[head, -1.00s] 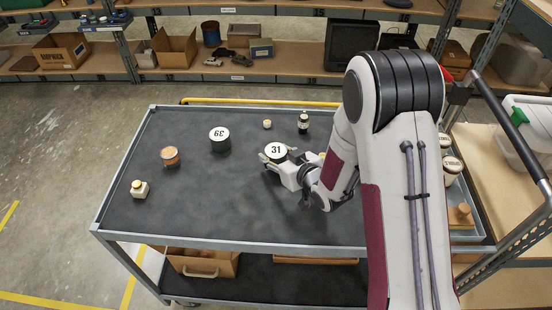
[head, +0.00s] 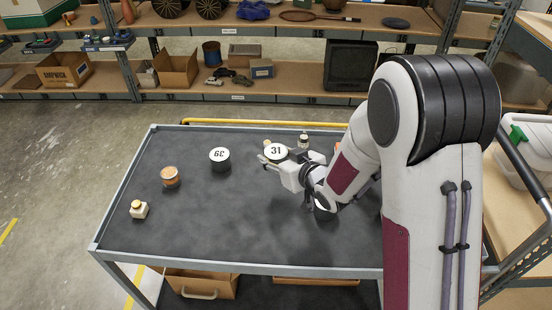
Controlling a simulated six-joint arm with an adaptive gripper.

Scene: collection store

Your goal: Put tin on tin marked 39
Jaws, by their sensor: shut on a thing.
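A dark tin with a white lid marked 31 (head: 276,151) is held between the fingers of my gripper (head: 274,156). It looks upright and appears raised above the cart top. The tin marked 39 (head: 220,160), also dark with a white lid, stands on the cart to the left; its number reads upside down from here. A clear gap lies between the two tins. The lid of tin 39 is bare.
On the grey cart top (head: 230,225), an orange-brown tin (head: 170,177) and a small cream jar (head: 139,210) stand at left. A dark bottle (head: 303,142) stands behind my gripper. A white-topped item (head: 324,209) shows partly under my arm. The front middle is clear.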

